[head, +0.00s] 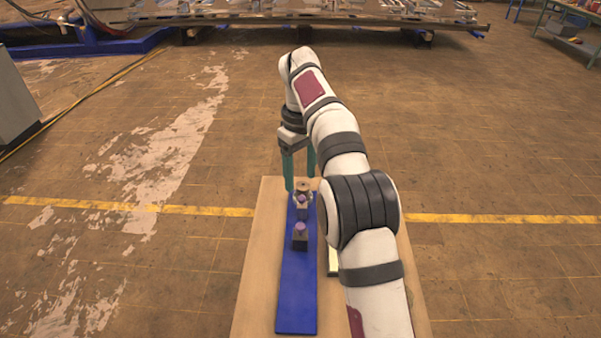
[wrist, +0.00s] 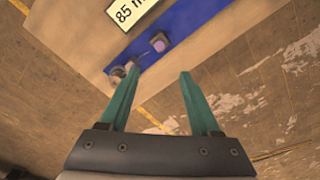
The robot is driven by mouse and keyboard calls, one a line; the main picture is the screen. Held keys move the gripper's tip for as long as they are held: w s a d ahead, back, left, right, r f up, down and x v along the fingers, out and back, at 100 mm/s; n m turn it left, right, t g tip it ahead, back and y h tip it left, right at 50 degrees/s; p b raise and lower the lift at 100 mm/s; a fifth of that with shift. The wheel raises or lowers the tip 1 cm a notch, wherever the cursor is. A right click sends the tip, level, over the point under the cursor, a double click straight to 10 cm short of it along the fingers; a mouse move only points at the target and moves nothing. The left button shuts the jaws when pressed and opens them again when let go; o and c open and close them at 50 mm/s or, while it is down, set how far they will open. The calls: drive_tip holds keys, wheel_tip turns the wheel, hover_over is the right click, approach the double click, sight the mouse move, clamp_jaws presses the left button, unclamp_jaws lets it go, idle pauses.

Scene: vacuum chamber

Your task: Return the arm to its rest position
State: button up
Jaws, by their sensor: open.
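My arm reaches from the lower right of the head view over a wooden table (head: 258,240). My gripper (head: 300,182) has two teal fingers pointing down near the table's far edge. The fingers are apart, with nothing between them. In the wrist view my gripper (wrist: 159,73) also shows spread and empty, with the left fingertip overlapping the objects on the blue strip in the picture. I cannot tell the exact height of the fingertips above the table.
A blue strip (head: 297,290) lies along the table. It bears a dark block with a purple top (head: 300,238) and, farther back, another purple-topped piece (head: 302,203) near a brown round part (head: 304,187). A white label (wrist: 128,10) reads "85 m", cut off. Open floor surrounds the table.

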drive_tip(key=s+d+r+m+y, duration=0.1)
drive_tip(key=s+d+r+m, duration=0.25)
drive_tip(key=s, duration=0.55)
drive_tip(key=s+d+r+m, duration=0.2)
drive_tip(key=s+d+m, duration=0.2)
drive_tip(key=s, duration=0.6)
drive_tip(key=s+f+m, duration=0.3)
drive_tip(key=s+f, duration=0.1)
drive_tip(key=s, duration=0.5)
drive_tip(key=s+d+f+m, duration=0.1)
drive_tip(key=s+f+m, duration=0.2)
drive_tip(key=s, duration=0.7)
drive_tip(key=shift+d+f+m+y, duration=0.3)
drive_tip(key=shift+f+m+y, duration=0.1)
drive_tip(key=shift+m, duration=0.15)
